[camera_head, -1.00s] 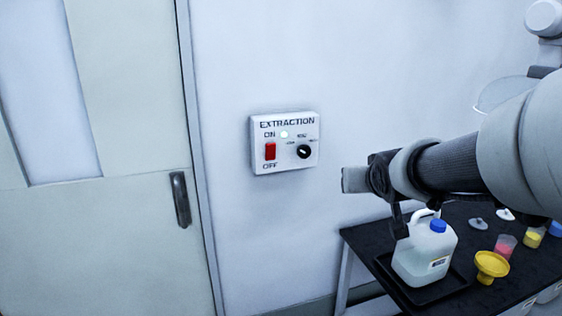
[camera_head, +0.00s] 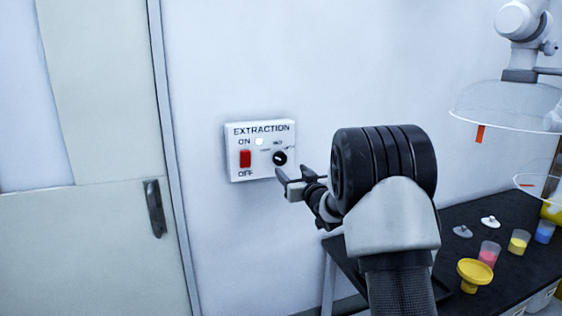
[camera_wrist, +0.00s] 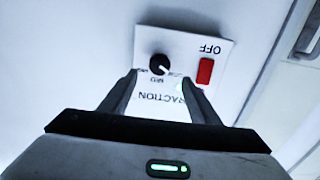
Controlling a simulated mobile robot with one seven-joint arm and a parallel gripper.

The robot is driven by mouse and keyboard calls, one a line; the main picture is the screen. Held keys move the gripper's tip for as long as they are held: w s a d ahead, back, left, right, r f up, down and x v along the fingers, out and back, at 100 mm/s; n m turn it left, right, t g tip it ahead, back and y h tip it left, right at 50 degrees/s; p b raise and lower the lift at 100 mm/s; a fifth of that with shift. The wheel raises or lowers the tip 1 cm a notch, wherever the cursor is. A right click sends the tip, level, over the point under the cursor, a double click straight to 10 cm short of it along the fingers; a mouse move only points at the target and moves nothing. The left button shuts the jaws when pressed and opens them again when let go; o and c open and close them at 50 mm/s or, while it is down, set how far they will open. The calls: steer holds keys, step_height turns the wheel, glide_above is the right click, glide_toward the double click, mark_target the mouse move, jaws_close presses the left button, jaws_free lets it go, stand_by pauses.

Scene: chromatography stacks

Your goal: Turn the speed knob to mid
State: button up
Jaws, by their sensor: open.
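The black round speed knob (camera_head: 280,158) is on the right of the white EXTRACTION box (camera_head: 236,170) on the wall. Its white pointer line is small in the head view. In the wrist view the knob (camera_wrist: 160,64) shows upside down, just beyond my fingertips, with its pointer slanting toward lower right. A red ON/OFF switch (camera_head: 245,158) is left of the knob, and a lit white lamp (camera_head: 259,141) is above. My gripper (camera_head: 284,183) is open and empty, a little below and in front of the knob. It also shows in the wrist view (camera_wrist: 159,82), apart from the knob.
A door with a dark handle (camera_head: 154,208) is at the left. A black bench (camera_head: 515,268) at lower right holds a yellow funnel (camera_head: 474,272) and several coloured cups. A clear hood (camera_head: 505,105) hangs at upper right. The wall around the box is bare.

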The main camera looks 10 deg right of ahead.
mark_target(280, 160)
steer(key=w, duration=0.3)
steer(key=w+a, duration=0.1)
steer(key=w, duration=0.3)
steer(key=w+a+p, duration=0.1)
steer(key=w, duration=0.2)
steer(key=shift+w, duration=0.15)
steer(key=c, duration=1.1)
steer(key=shift+o, duration=0.2)
steer(key=shift+m, duration=0.4)
steer(key=m, duration=0.5)
steer(key=shift+m, duration=0.3)
steer(key=m+b, duration=0.1)
steer(key=m, duration=0.4)
steer(key=shift+a+r, duration=0.1)
steer(key=shift+m, duration=0.3)
